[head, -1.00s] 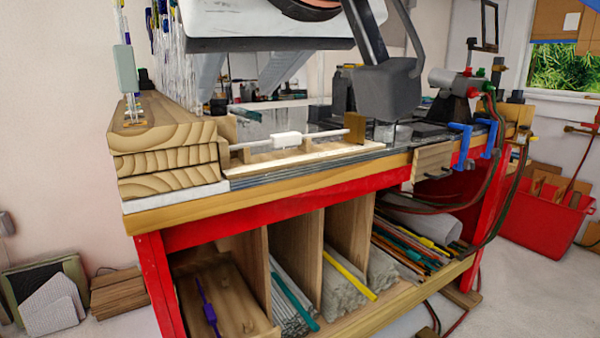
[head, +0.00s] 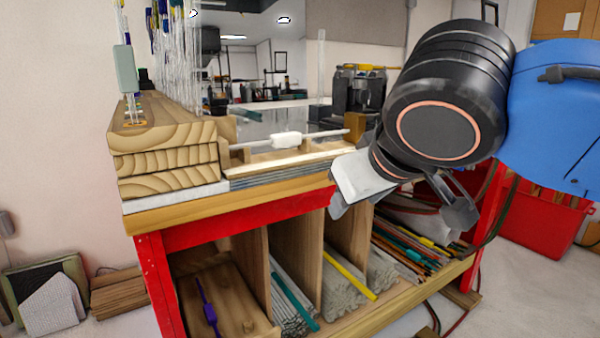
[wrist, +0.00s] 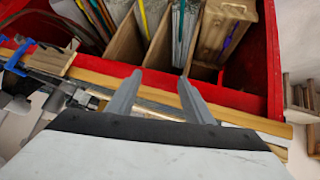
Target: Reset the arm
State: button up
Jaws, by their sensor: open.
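My gripper (wrist: 160,80) is open in the wrist view. Its two grey fingers stand apart with nothing between them, and they point toward the bench's front edge and the shelf below. In the head view my arm is bent at the right, with its wrist in front of the bench's red front rail. A clear glass rod with a white tag (head: 287,140) lies across the wooden holder (head: 310,155) on the bench, to the left of my wrist and apart from it.
Several upright rods (head: 180,60) stand in the stacked wooden block (head: 165,160) at left. Under the bench, wooden compartments hold bundled rods (head: 345,285) and one purple-tagged rod (head: 207,305). A red bin (head: 530,220) stands at right.

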jog(key=s+d+f+m+g, duration=0.2)
jog(key=s+d+f, duration=0.1)
jog(key=d+f, duration=0.7)
jog(key=s+d+f+m+g+h, duration=0.1)
jog(key=s+d+f+m+g, duration=0.1)
jog(key=d+f, duration=0.8)
notch_tip(320, 180, down, 7)
jog(key=shift+s+r+m, duration=0.1)
jog(key=shift+s+m, duration=0.4)
jog(key=shift+s, duration=0.55)
